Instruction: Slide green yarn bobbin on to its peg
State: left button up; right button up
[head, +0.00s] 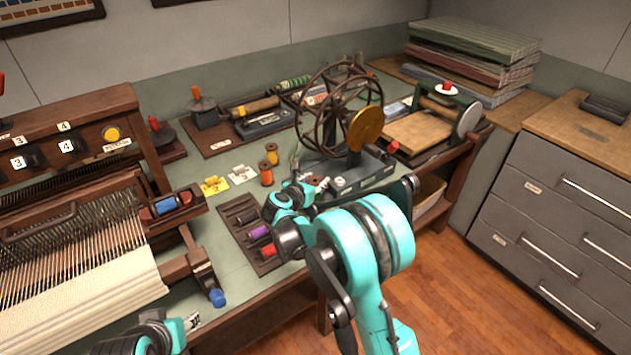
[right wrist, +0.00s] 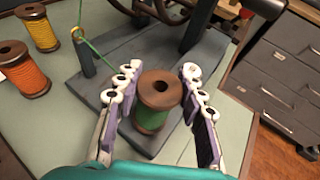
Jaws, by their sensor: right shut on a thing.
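The green yarn bobbin (right wrist: 152,105) has dark wooden ends and stands roughly upright between the fingers of my right gripper (right wrist: 164,88), which is shut on it. It is over or on the grey base (right wrist: 92,92) of the wheel device; I cannot tell if its lower end touches. A peg under it is hidden. In the head view my right gripper (head: 322,187) is at the front of this base, and the bobbin is hard to make out there. My left gripper (head: 192,321) is low at the table's front, its opening unclear.
A green thread (right wrist: 98,52) runs past a short dark post (right wrist: 83,58). An orange bobbin (right wrist: 25,75) and a yellow bobbin (right wrist: 40,30) stand left. A dark bobbin rack (head: 236,207) lies nearer.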

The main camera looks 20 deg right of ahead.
jog(key=o, duration=1.2)
jog(key=v, duration=1.2)
